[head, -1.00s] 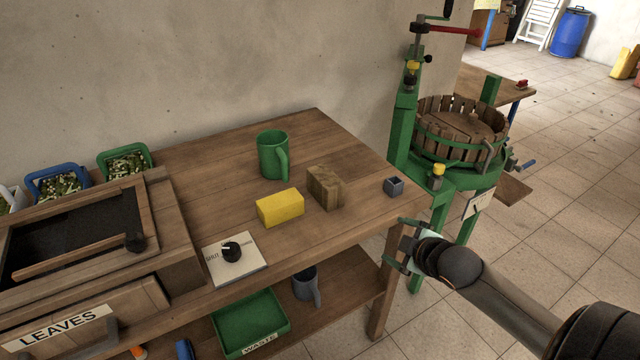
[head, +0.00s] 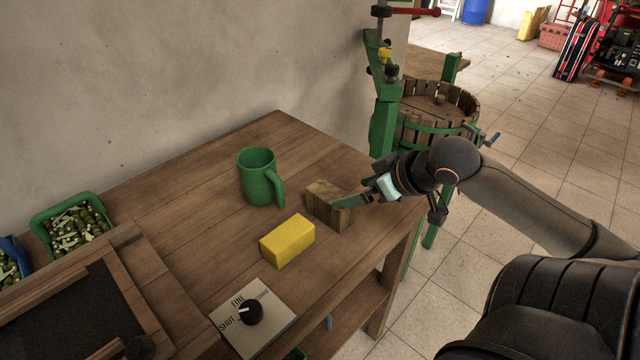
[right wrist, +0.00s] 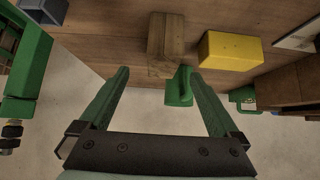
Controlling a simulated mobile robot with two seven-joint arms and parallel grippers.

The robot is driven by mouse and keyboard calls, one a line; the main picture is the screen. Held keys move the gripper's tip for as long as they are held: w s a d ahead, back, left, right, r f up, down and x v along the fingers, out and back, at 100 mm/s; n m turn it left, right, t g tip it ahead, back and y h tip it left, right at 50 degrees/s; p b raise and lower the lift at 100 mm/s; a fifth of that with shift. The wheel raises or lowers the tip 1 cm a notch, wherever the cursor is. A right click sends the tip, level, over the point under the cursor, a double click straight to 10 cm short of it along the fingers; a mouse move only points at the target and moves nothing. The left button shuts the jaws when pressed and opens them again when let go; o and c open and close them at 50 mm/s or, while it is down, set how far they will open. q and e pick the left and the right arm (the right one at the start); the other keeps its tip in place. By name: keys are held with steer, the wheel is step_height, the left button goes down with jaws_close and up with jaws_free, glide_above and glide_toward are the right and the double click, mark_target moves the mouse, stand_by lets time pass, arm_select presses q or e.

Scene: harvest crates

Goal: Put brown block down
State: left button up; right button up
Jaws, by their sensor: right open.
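The brown block (head: 322,201) stands on the wooden table (head: 200,228), near its right end. It also shows in the right wrist view (right wrist: 167,38), beyond my fingertips. Whether a finger touches the block I cannot tell. My left gripper is in neither view.
A yellow block (head: 287,241) lies just in front of the brown block. A green mug (head: 256,176) stands behind to the left. A dial on a white plate (head: 270,316) is at the front.

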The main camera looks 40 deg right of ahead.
mark_target(339, 196)
steer(key=b+x, duration=0.2)
steer(key=x, duration=0.3)
steer(key=shift+f, duration=0.3)
steer(key=shift+w+f+b, duration=0.2)
steer(key=shift+w+b, duration=0.1)
steer(key=shift+w+f, duration=0.2)
arm_select(q)
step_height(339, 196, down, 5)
steer(key=b, duration=0.3)
arm_select(e)
steer(key=x, duration=0.3)
steer(key=shift+a, duration=0.25)
steer(key=shift+b+x, duration=0.9)
steer(key=shift+b, duration=0.25)
steer(key=shift+w, duration=0.2)
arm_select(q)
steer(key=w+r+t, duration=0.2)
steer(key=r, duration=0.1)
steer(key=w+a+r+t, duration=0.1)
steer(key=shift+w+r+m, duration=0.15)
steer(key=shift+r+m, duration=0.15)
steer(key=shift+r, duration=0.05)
arm_select(e)
steer(key=shift+r, duration=0.1)
jaws_close()
